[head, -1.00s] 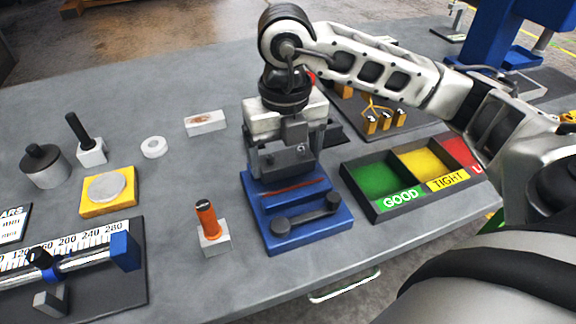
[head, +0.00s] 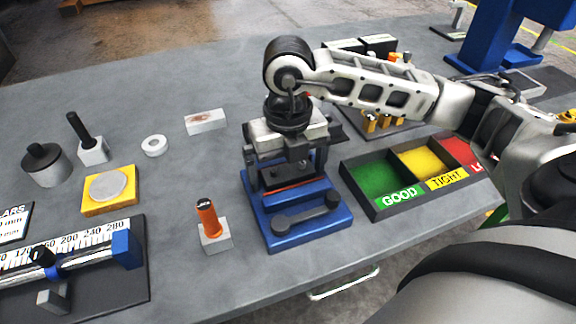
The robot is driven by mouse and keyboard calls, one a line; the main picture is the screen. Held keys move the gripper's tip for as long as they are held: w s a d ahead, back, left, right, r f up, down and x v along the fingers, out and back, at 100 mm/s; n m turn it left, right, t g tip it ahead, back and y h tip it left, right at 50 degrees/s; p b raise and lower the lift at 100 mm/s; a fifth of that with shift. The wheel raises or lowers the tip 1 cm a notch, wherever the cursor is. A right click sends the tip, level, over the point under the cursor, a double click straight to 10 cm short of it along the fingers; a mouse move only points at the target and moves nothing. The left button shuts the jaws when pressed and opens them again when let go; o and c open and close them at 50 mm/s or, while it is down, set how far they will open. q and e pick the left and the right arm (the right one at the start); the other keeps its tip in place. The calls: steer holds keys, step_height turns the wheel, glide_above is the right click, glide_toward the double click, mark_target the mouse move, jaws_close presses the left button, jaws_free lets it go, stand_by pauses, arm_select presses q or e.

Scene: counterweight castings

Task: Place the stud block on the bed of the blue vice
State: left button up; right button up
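The blue vice (head: 332,217) stands near the front edge of the bench, with its dark clamp bar and knobs on the near side. My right gripper (head: 286,170) points down over the rear part of the vice. Its fingers are closed on the sides of a grey block, which I take to be the stud block (head: 283,177). The block is low over the vice bed, behind a reddish strip. I cannot tell whether it touches the bed. Its top is partly hidden by the gripper. My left gripper is not in view.
An orange-handled plug on a block (head: 208,222) stands just left of the vice. A sorting tray (head: 378,210) with green, yellow and red compartments lies close on its right. A black-handled block (head: 92,152), white ring (head: 154,146) and yellow pad (head: 96,206) are further left.

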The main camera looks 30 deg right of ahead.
mark_target(288, 171)
step_height(288, 171, up, 12)
steer(key=shift+r, duration=0.2)
stand_by(0.7)
